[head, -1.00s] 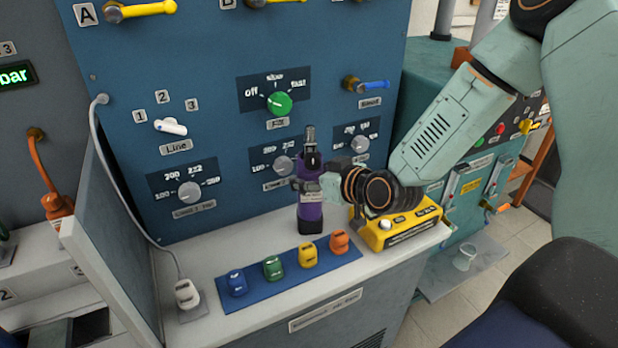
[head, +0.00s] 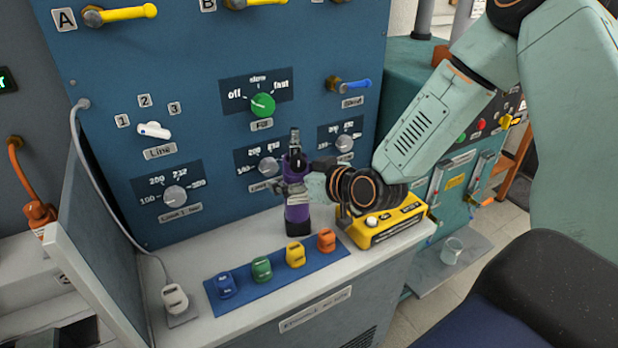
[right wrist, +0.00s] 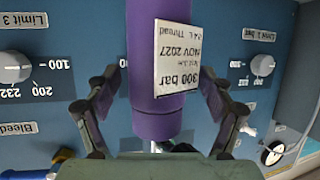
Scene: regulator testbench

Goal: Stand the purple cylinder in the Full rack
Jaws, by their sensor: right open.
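The purple cylinder (head: 298,216) stands upright on the pale bench top, in front of the blue panel, with a dark valve on top. My right gripper (head: 284,181) is around its upper part, reaching in from the right. In the right wrist view the cylinder (right wrist: 152,40) appears between the open fingers of the right gripper (right wrist: 158,108), with a gap on each side. A white label on it reads 300 bar. My left gripper is not in view. I cannot make out the Full rack in these frames.
A yellow device (head: 385,221) stands right of the cylinder. A blue mat (head: 243,286) with several coloured tags lies in front of it. A grey cable with a white plug (head: 175,298) is at the left. Panel knobs and a green knob (head: 263,105) are close behind.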

